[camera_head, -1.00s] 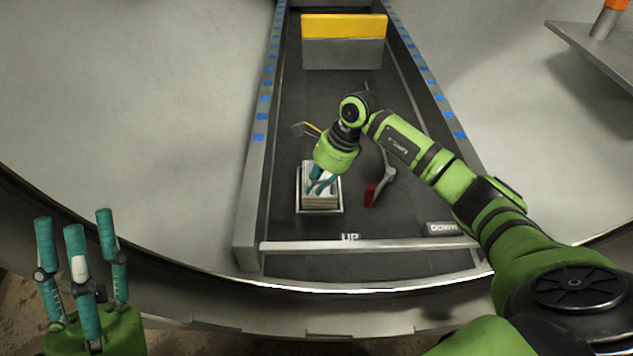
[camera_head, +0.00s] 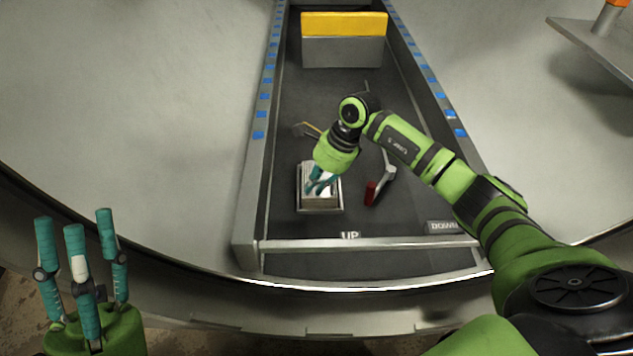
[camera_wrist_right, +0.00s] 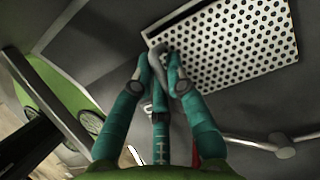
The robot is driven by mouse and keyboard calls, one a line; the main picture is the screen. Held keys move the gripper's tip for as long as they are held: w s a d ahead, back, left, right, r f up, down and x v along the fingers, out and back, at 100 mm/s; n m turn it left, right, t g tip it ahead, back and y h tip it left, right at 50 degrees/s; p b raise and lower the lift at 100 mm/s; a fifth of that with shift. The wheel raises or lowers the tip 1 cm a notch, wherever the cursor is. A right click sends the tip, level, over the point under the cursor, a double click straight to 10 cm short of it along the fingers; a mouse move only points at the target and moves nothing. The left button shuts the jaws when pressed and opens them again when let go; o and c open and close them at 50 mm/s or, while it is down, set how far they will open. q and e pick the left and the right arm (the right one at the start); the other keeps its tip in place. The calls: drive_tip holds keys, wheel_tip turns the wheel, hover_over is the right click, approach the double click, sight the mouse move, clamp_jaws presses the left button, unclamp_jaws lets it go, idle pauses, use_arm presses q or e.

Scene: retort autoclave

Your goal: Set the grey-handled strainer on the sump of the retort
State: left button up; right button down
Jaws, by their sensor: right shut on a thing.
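The strainer is a perforated pale metal plate (camera_wrist_right: 235,50) in the right wrist view, with a bent grey handle (camera_wrist_right: 158,68) at its near-left edge. My right gripper (camera_wrist_right: 160,78) is shut on that handle. In the head view the strainer (camera_head: 322,193) lies over the metal-rimmed sump (camera_head: 320,211) in the retort's dark floor, under my right gripper (camera_head: 319,183). The strainer hides the sump opening, and I cannot tell whether it rests on the rim or hangs just above. My left gripper (camera_head: 77,245) is open and empty outside the retort at the lower left.
A yellow-topped grey block (camera_head: 343,40) stands at the back. Side rails (camera_head: 250,200) and a front bar (camera_head: 370,243) border the channel.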

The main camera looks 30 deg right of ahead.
drive_tip(key=c, duration=1.2)
unclamp_jaws()
drive_tip(key=shift+o, duration=0.2)
